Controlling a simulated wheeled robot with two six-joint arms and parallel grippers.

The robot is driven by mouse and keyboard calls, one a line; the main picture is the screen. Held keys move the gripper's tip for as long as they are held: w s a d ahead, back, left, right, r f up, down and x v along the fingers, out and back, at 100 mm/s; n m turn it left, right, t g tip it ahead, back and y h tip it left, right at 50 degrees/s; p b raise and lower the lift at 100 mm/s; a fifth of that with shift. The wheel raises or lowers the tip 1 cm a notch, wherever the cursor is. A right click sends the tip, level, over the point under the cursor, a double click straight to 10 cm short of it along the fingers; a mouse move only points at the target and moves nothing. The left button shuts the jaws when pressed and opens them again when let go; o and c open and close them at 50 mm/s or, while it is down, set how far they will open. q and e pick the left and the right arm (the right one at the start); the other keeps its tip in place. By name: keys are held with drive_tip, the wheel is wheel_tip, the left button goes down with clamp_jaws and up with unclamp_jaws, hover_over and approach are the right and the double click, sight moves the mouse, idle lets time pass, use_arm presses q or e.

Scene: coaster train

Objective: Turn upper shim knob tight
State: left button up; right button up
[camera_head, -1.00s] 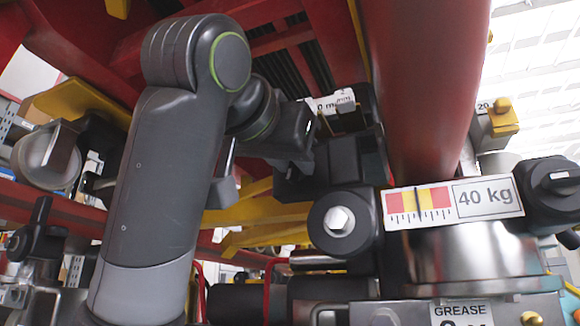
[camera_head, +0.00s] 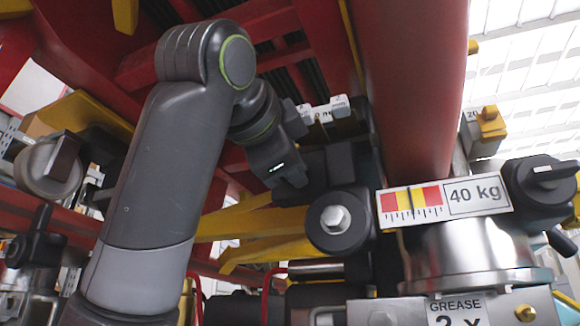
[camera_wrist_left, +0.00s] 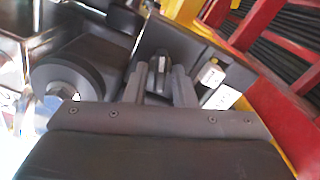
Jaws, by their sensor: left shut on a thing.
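My left gripper (camera_head: 298,180) is at the dark block beneath the red beam, and its fingertips are hard to make out in the head view. In the left wrist view its two grey fingers (camera_wrist_left: 161,88) are shut on a small dark grey upper shim knob (camera_wrist_left: 160,64) with a pale mark. The knob lies between the fingertips, partly covered by them. In the head view I cannot make the knob out behind the gripper. White shim tags (camera_head: 322,113) with partly readable print sit above the gripper, and they also show in the left wrist view (camera_wrist_left: 222,97). My right gripper is not in view.
A black round wheel with a hex bolt (camera_head: 335,219) is just below right of the gripper. The red beam (camera_head: 415,90) and yellow bars (camera_head: 250,222) crowd the space.

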use_arm(q)
drive_tip(key=shift+f+m, duration=0.1)
drive_tip(key=shift+m, duration=2)
drive_tip(key=o, duration=0.7)
drive_tip(key=shift+s+b, duration=0.15)
drive_tip(key=shift+b, duration=0.15)
drive_tip(key=b+v, duration=0.7)
drive_tip(key=v, duration=1)
drive_tip(key=shift+s, duration=0.15)
